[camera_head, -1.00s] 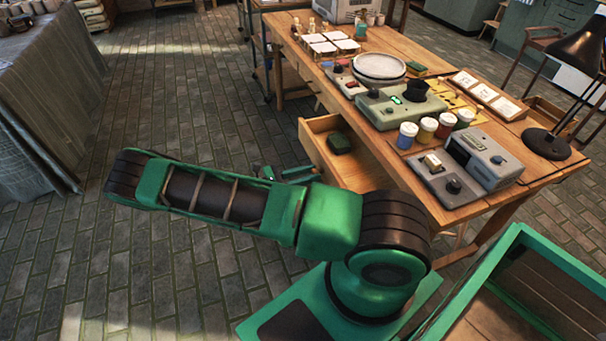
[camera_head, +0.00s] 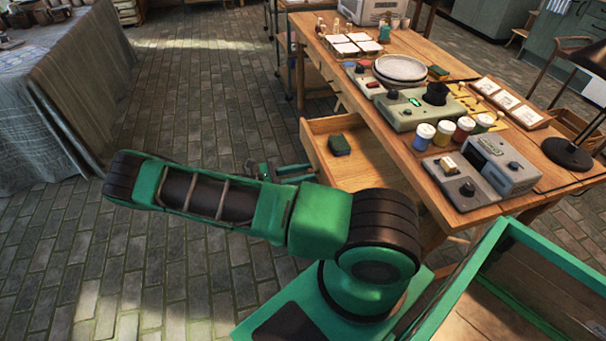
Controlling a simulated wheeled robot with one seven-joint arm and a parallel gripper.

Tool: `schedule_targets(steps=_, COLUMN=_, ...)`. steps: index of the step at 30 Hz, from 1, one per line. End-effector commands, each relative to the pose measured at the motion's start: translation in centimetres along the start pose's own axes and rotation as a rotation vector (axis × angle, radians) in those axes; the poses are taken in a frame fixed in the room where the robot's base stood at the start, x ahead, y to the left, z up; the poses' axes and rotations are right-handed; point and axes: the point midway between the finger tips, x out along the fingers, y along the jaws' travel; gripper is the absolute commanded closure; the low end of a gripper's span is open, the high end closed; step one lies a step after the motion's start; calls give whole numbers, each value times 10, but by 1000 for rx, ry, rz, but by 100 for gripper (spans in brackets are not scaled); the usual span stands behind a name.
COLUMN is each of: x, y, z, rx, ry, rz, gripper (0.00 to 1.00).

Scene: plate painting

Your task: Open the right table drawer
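The wooden table (camera_head: 408,152) stands at the right, and one of its drawers (camera_head: 364,170) is pulled well out on the side facing me. The drawer front (camera_head: 307,145) faces left, and its lower near part is hidden behind my arm. A small dark green block (camera_head: 339,145) lies inside the drawer. My gripper (camera_head: 298,174) is small in view beyond my green arm, close to the outside of the drawer front. I cannot tell whether it touches the handle, which I do not see, or whether its fingers are open or shut.
Paint jars (camera_head: 444,132), a grey-green device (camera_head: 418,108), a grey box (camera_head: 489,163), stacked plates (camera_head: 400,69) and a black lamp (camera_head: 570,152) stand on the table. A cloth-covered table (camera_head: 75,75) is at the left. The brick floor (camera_head: 205,95) between is clear.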

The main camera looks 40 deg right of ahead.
Motion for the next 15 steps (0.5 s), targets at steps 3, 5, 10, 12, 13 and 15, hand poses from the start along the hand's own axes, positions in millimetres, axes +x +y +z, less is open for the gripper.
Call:
schedule_targets(steps=3, x=0, y=0, z=0, rx=2, ry=0, rz=-1, gripper=56)
schedule_targets(steps=5, x=0, y=0, z=0, rx=1, ry=0, rz=-2, gripper=56)
schedule_targets(steps=10, x=0, y=-1, z=0, rx=-1, ry=0, rz=-3, gripper=56)
schedule_targets(steps=12, x=-3, y=-1, z=0, rx=-1, ry=0, rz=-2, gripper=56)
schedule_targets(steps=13, x=-5, y=0, z=0, rx=-1, ry=0, rz=-1, gripper=56)
schedule_targets(steps=15, x=-14, y=0, z=0, rx=-1, ry=0, rz=0, gripper=56)
